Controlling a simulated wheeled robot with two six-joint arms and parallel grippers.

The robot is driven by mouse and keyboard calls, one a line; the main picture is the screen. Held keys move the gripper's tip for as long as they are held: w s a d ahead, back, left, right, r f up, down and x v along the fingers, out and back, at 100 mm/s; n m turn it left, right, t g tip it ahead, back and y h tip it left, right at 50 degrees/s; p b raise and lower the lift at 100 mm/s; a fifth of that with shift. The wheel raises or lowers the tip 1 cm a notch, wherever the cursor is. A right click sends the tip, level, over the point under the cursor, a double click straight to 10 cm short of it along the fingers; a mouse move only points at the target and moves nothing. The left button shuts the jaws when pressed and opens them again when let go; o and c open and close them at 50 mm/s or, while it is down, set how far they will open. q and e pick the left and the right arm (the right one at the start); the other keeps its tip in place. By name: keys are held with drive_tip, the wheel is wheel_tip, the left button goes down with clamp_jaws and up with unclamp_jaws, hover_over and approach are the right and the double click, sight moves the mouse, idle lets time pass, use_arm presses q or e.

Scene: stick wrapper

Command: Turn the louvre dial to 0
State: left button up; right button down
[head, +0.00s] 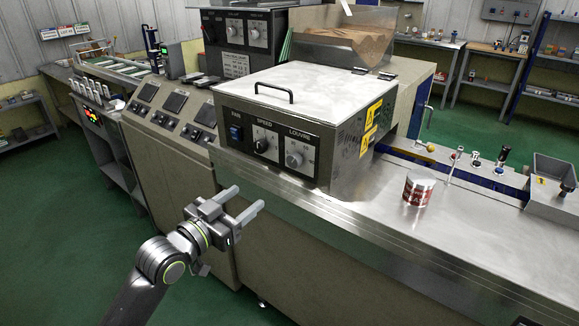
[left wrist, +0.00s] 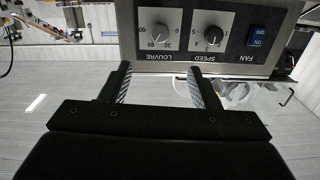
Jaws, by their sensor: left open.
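The louvre dial (head: 293,160) is a round grey knob on a white scale plate, at the right of the front panel of a steel control box (head: 272,158). The left wrist view shows the louvre dial (left wrist: 160,33) upside down, with numbers around it; I cannot read where its pointer stands. My left gripper (head: 250,197) is open and empty, in front of and below the panel, apart from it. In the left wrist view its fingers (left wrist: 158,72) point at the panel, roughly in line with the louvre dial. My right gripper is not in view.
The black speed knob (head: 261,145) and the blue fan switch (head: 235,133) sit left of the louvre dial in the head view. A steel counter ledge (head: 320,209) runs below the panel. A red-and-silver can (head: 418,189) stands on the counter to the right.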

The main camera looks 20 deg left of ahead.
sight(292, 163)
use_arm(q)
drive_tip(key=p+x, duration=0.1)
drive_tip(key=x, duration=1.5)
drive_tip(key=shift+w+r+p, duration=0.1)
drive_tip(key=shift+w+p, duration=0.05)
drive_tip(key=shift+p, duration=0.25)
drive_tip(key=shift+w+d, duration=0.2)
drive_tip(key=shift+w, duration=0.3)
drive_tip(key=shift+c, duration=0.4)
drive_tip(key=c, duration=0.9)
